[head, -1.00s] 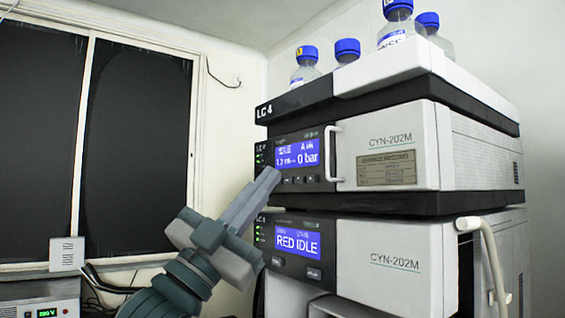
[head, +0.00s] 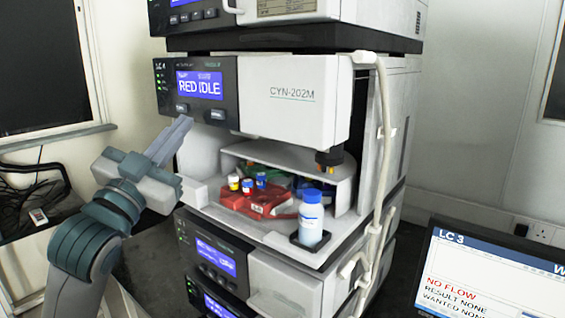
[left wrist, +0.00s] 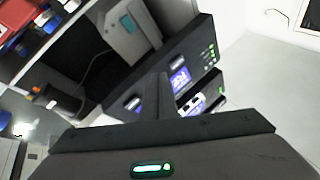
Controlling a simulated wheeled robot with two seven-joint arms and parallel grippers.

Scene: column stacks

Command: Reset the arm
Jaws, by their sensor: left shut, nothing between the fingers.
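My left gripper (head: 178,128) is shut and empty, with its fingers together and pointing up and to the right in the head view. It is in front of the left side of the instrument stack (head: 290,115), just below the module whose display (head: 199,86) reads "RED IDLE". I cannot tell from the head view whether the fingertips touch the stack. In the left wrist view the shut fingers (left wrist: 154,95) lie in front of a dark panel with lit displays (left wrist: 180,78). My right gripper is in neither view.
An open bay holds a red rack (head: 258,201) with small capped vials and a blue-capped bottle (head: 312,218) at its front. A pale tube (head: 384,150) runs down the stack's right side. A monitor (head: 478,275) reading "NO FLOW" stands at lower right. Cables (head: 35,185) lie at left.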

